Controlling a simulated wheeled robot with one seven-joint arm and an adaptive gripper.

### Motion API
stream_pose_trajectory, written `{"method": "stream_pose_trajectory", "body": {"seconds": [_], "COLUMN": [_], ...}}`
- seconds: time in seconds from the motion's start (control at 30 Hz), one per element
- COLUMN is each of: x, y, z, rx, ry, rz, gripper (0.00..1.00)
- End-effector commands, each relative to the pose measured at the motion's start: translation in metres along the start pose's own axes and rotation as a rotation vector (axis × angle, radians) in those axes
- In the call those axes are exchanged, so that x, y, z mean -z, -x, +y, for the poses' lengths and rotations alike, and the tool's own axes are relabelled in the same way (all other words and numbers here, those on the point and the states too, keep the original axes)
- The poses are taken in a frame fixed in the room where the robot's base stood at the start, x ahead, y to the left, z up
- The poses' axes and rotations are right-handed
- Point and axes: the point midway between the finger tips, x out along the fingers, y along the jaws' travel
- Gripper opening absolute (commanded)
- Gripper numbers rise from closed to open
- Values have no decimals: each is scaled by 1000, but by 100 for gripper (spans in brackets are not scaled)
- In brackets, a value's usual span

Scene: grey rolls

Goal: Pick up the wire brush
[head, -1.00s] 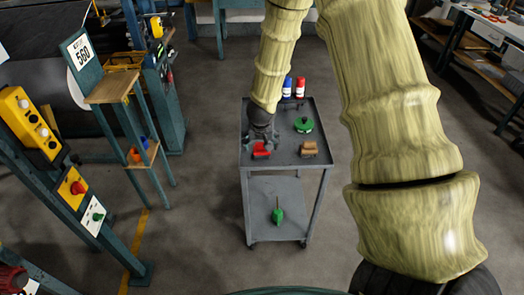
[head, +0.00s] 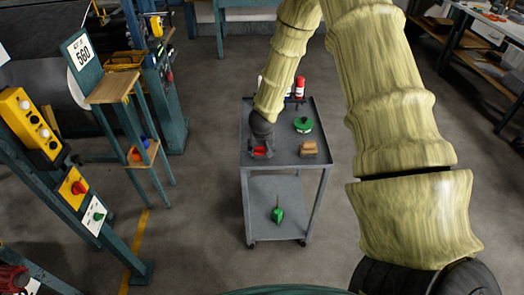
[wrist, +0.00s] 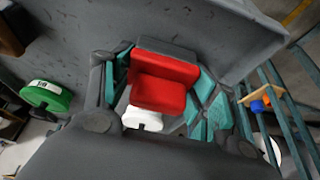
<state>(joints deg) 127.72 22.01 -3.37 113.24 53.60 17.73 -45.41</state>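A red block-like object (head: 260,150) with a dark grey part lies at the front left of the grey cart's top. In the wrist view its red body (wrist: 163,82) sits between my fingers, with a grey bar along its far side. My gripper (wrist: 162,92) is open around it, teal pads on either side; I cannot tell whether they touch it. In the head view my gripper (head: 262,142) is low over it and partly hides it. A brown wooden piece (head: 309,149) lies to the right. No bristles can be made out, so I cannot tell which is the wire brush.
The grey cart (head: 285,160) also carries a green round item (head: 303,125) and a red bottle (head: 300,88) behind. A green tool (head: 278,214) is on its lower shelf. A small wooden-shelved stand (head: 145,155) is at left. Floor around the cart is clear.

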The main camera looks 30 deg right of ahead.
Motion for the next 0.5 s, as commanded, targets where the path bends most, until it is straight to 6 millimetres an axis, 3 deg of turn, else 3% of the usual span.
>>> {"method": "stream_pose_trajectory", "body": {"seconds": [0.17,0.5], "x": [0,2], "y": [0,4], "z": [0,0], "rx": [0,0], "ry": [0,0], "rz": [0,1], "gripper": [28,28]}}
